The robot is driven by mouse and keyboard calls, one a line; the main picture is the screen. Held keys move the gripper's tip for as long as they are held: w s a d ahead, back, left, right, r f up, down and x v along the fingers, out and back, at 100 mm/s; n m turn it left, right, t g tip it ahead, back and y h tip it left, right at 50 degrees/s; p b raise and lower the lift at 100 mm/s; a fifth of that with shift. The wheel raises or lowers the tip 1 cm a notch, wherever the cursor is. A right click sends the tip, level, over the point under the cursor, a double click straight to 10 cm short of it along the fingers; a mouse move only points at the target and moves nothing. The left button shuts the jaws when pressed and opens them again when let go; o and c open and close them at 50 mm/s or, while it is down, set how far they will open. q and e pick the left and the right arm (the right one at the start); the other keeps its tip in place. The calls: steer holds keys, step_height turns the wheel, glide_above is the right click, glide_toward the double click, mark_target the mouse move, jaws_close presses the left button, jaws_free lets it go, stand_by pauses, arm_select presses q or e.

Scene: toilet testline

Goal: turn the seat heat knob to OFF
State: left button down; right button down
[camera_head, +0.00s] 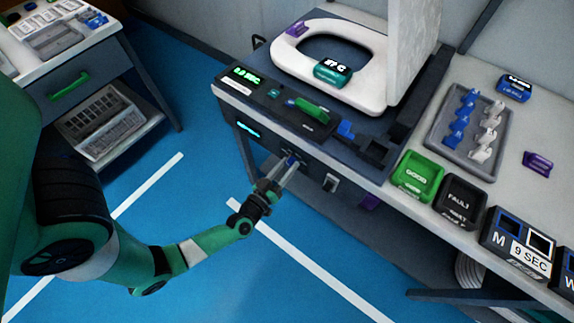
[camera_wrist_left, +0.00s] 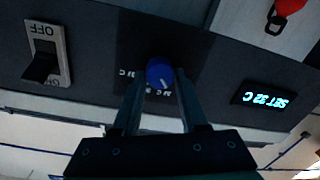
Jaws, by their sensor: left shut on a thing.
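The seat heat knob (camera_wrist_left: 160,73) is a small blue round knob with a pale pointer line, on the dark front panel (camera_wrist_left: 100,62). My left gripper (camera_wrist_left: 159,84) has its two fingers on either side of the knob and is shut on it. The printed marks around the knob are partly hidden by the fingers, so the setting cannot be read. In the head view my left gripper (camera_head: 287,168) reaches the bench's front panel, and the knob is only a blue spot between the fingertips. My right gripper is not in view.
A black rocker switch (camera_wrist_left: 42,66) and a lit display (camera_wrist_left: 268,97) reading SET 32 C flank the knob. Above the panel are a green handle (camera_head: 308,110) and a white toilet seat (camera_head: 372,50). Green and black bins (camera_head: 418,177) stand to the right.

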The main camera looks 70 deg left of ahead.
arm_select(q)
steer(key=n, duration=0.5)
steer(key=shift+s+a+f, duration=0.1)
stand_by(0.4)
steer(key=shift+c, duration=2.2)
jaws_free()
steer(key=p+v, duration=0.4)
steer(key=v, duration=0.7)
steer(key=shift+s+p, duration=0.3)
